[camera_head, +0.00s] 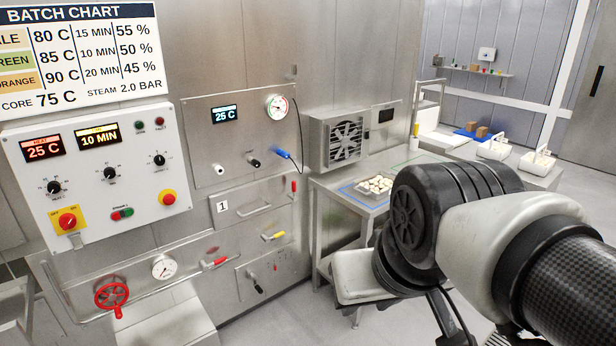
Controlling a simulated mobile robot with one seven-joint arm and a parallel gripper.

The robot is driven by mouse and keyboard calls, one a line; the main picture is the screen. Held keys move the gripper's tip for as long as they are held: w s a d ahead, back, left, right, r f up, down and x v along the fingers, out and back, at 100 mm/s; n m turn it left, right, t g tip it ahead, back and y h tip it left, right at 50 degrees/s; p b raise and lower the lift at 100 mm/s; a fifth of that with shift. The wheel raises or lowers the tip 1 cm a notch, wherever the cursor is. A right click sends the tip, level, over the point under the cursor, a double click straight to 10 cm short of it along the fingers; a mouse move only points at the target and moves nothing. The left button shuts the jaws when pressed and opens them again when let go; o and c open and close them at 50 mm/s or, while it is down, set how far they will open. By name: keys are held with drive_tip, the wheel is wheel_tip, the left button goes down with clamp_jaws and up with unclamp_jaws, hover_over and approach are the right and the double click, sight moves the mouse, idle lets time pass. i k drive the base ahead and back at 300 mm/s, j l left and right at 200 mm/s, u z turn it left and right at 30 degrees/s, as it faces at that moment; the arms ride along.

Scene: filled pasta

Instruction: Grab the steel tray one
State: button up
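A shallow steel tray (361,192) holding several pale filled pasta pieces (376,184) sits on a steel table (322,184), inside a blue outline marked on its top. My arm reaches in from the right, and its dark joint hides part of the table just right of the tray. Only a dark part of my gripper (447,318) shows low in the picture, below and to the right of the tray and apart from it. Its fingertips are not clearly seen, so its opening cannot be told.
A steel control wall with a white panel (95,175), a red handwheel (113,295) and levers stands at the left. A grilled fan unit (339,140) is behind the tray. White containers (537,163) and a blue mat (470,134) with brown boxes lie farther right.

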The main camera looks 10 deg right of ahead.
sight(376, 186)
drive_tip(key=z, duration=0.65)
drive_tip(key=i+l+u, duration=0.1)
drive_tip(key=i, duration=0.45)
drive_tip(key=i+l+u, duration=0.1)
drive_tip(key=i+l, duration=0.2)
drive_tip(key=i, duration=0.25)
drive_tip(key=i+l+u, duration=0.1)
drive_tip(key=i+l, duration=0.15)
drive_tip(key=i, duration=0.3)
drive_tip(key=i+l+u, duration=0.1)
drive_tip(key=i+l, duration=0.2)
drive_tip(key=i, duration=0.2)
drive_tip(key=i+l+u, duration=0.1)
drive_tip(key=i+l, duration=0.2)
drive_tip(key=i, duration=0.25)
